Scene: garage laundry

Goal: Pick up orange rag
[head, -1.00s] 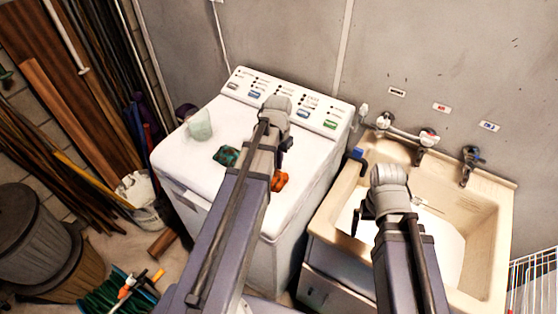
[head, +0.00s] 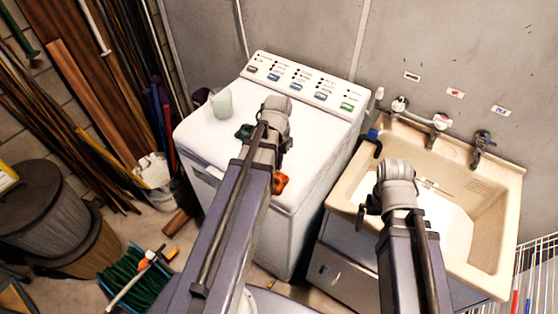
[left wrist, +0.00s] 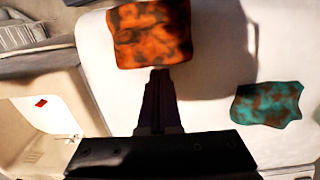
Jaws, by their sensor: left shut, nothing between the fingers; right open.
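The orange rag (head: 281,183) shows beside my left forearm in the head view, near the front edge of the white washing machine's top. The arm covers part of it. In the left wrist view the dark-blotched orange rag (left wrist: 150,35) lies just beyond the tips of my left gripper (left wrist: 160,76). The fingers are shut with nothing between them; I cannot tell whether the tips touch the rag. My right gripper (head: 368,208) is open over the sink, its fingers mostly hidden by its wrist.
A teal rag (head: 244,131) and a pale cup (head: 221,103) are on the washing machine (head: 215,140). The beige sink (head: 500,215) stands to its right. Bins (head: 40,215), a white bucket (head: 153,172) and a green hose reel (head: 135,280) are at the left.

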